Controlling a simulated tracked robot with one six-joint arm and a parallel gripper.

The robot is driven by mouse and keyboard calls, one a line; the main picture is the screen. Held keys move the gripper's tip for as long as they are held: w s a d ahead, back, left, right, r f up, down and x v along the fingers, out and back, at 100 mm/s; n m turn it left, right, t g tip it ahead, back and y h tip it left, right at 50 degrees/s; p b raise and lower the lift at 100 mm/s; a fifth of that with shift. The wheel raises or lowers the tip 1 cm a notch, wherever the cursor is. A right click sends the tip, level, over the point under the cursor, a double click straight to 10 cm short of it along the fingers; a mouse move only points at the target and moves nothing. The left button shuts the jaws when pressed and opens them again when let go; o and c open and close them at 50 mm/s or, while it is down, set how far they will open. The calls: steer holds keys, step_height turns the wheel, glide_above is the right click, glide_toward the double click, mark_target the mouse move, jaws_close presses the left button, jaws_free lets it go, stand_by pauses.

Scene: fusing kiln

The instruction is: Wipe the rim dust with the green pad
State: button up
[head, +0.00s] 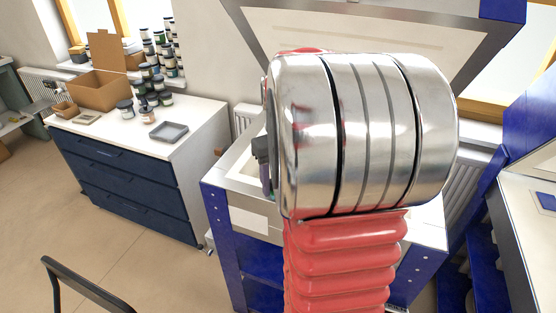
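The fusing kiln stands in the middle with a blue frame, its lid raised. Its pale rim (234,172) shows at the left of my arm. My silver and red arm covers most of the kiln's opening. A small dark grey part of my gripper (262,155) peeks out at the arm's left edge, over the rim area. Its fingertips are hidden or too small to read. A small purple and greenish patch shows just below it; I cannot tell whether this is the green pad. I cannot make out any dust on the visible rim.
A navy drawer cabinet (130,182) stands at left, with a grey tray (169,131), several jars and a cardboard box (98,90) on top. A blue-framed unit (520,130) stands close at right. A black chair back (85,288) is at the lower left. Floor is clear between.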

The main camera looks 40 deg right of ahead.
steer(key=shift+d+r, duration=0.1)
steer(key=shift+r, duration=3.15)
